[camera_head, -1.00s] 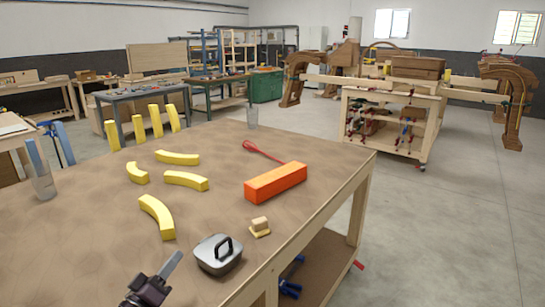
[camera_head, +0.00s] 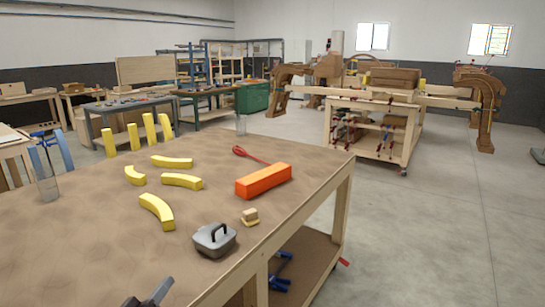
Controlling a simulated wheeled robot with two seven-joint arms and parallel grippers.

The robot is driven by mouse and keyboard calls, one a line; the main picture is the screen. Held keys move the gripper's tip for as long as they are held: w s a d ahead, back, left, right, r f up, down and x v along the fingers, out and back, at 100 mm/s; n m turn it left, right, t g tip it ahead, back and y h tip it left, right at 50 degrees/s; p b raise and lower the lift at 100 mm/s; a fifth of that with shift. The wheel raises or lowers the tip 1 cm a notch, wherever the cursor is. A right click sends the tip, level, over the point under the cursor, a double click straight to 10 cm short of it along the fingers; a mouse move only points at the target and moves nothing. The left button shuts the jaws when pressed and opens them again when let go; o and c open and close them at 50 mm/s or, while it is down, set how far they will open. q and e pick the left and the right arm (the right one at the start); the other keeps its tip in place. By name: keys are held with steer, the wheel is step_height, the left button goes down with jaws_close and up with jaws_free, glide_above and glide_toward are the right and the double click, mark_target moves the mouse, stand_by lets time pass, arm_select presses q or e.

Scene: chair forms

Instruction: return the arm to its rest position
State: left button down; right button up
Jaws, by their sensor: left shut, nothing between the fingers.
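My left gripper (camera_head: 150,294) shows at the bottom edge of the head view, low over the near edge of the brown-topped table (camera_head: 90,255). Only its dark finger tips show; they are together with nothing between them. The rest of the left arm is out of the picture. My right gripper is not in view.

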arm_select(q)
steer(key=s+d+f+m+g+y, duration=0.2)
steer(key=s+f+g, duration=0.25)
steer(key=s, duration=0.45)
steer(key=s+d+f+m+g+y, duration=0.25)
steer(key=s+g, duration=0.25)
steer(key=s, duration=0.4)
steer(key=s+d+f+m+g+y, duration=0.1)
steer(key=s+f+m+g, duration=0.1)
steer(key=s+f+g, duration=0.45)
steer(key=s+f, duration=0.3)
steer(key=f, duration=2.4)
steer(key=s+a+f, duration=0.2)
steer(key=s+f, duration=0.7)
steer(key=s, duration=0.1)
steer(key=s+a+f+g, duration=0.1)
steer(key=s+f, duration=0.9)
steer(key=shift+a, duration=0.4)
steer(key=shift+y, duration=0.25)
